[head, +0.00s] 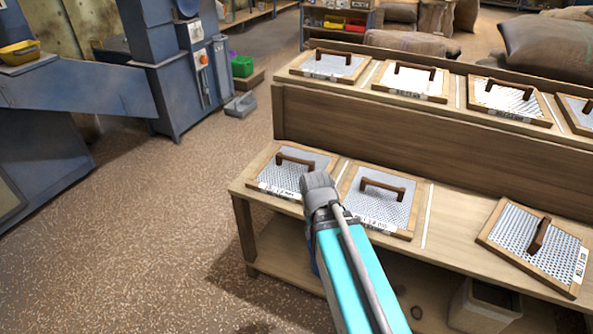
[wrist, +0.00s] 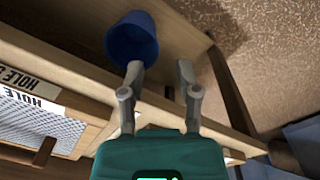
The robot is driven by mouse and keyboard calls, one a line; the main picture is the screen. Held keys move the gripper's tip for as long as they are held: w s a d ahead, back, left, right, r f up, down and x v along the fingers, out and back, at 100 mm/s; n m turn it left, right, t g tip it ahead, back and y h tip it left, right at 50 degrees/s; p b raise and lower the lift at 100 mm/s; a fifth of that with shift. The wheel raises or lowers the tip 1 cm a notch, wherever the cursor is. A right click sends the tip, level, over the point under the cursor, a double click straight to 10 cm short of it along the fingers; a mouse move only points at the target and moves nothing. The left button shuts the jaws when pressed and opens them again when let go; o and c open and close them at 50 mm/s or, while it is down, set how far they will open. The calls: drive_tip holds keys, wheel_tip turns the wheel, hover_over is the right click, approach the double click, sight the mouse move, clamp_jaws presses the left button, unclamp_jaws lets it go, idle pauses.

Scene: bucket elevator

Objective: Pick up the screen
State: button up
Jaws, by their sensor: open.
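Several screens of perforated metal in wooden frames, each with a wooden handle and a label, lie on a two-step wooden bench. On the lower step are a left screen (head: 270,178), a middle screen (head: 390,205) and a right screen (head: 515,232), which lies turned askew. Which one the task means I cannot tell. In the head view my teal arm reaches up to between the left and middle screens, and its fingers are hidden. In the wrist view my gripper (wrist: 158,70) is open and empty, with the bench edge beyond it. Part of a screen (wrist: 32,122) shows at the left.
Several more screens, such as one at the upper left (head: 333,67), lie on the upper step. A blue bucket (wrist: 132,45) shows past the fingers. A bin (head: 484,305) stands under the bench. Blue machinery (head: 180,80) is at the left. The floor between is mostly clear.

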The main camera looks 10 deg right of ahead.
drive_tip(key=w+a+r+n+h, duration=0.1)
drive_tip(key=w+h, duration=0.1)
drive_tip(key=w, duration=0.2)
drive_tip(key=w+a+r+n+t+h+p, duration=0.1)
drive_tip(key=w+r+n+h, duration=0.1)
drive_tip(key=w, duration=0.3)
drive_tip(key=w+a+r+n+t+h, duration=0.1)
drive_tip(key=w+h, duration=0.1)
drive_tip(key=w, duration=0.3)
drive_tip(key=shift+a+r+n, duration=0.3)
drive_tip(key=shift+r, duration=0.1)
drive_tip(key=w+a+r+n+t+h+p, duration=0.1)
drive_tip(key=w+a+r+n+t+h, duration=0.2)
drive_tip(key=w+a+r, duration=0.3)
drive_tip(key=shift+w+a+r+n+t+h, duration=0.25)
drive_tip(key=shift+w+a+n+t+h, duration=0.2)
drive_tip(key=shift+w, duration=0.75)
drive_tip(key=b, duration=0.4)
approach(295, 161)
drive_tip(key=x, duration=0.4)
drive_tip(key=shift+w+f, duration=0.1)
drive_tip(key=shift+w+d+f, duration=0.2)
drive_tip(key=shift+w+d, duration=0.1)
drive_tip(key=shift+d, duration=0.25)
